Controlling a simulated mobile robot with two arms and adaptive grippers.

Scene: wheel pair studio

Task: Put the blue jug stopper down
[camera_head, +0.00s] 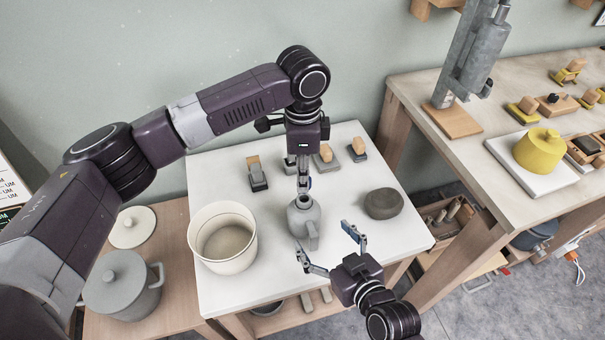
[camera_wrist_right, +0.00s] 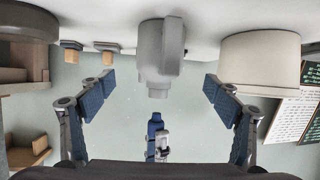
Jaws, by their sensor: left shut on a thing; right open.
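A grey jug (camera_head: 300,217) with a handle stands on the white table, and it also shows upside down in the right wrist view (camera_wrist_right: 160,52). My left gripper (camera_head: 304,188) points down just above the jug's mouth. It is shut on the stopper, which its fingers almost wholly hide. In the right wrist view the left fingertips (camera_wrist_right: 155,122) are apart from the jug's neck by a small gap. My right gripper (camera_head: 326,246) is open and empty at the jug's near side, with the jug ahead between its fingers.
A cream pot (camera_head: 196,237) stands left of the jug on the white table (camera_head: 254,289), and a dark round stone-like thing (camera_head: 384,204) lies right. Several small wood-and-grey blocks (camera_head: 258,178) stand behind. Bare tabletop lies between them. A grey lidded pot (camera_head: 122,290) stands at lower left.

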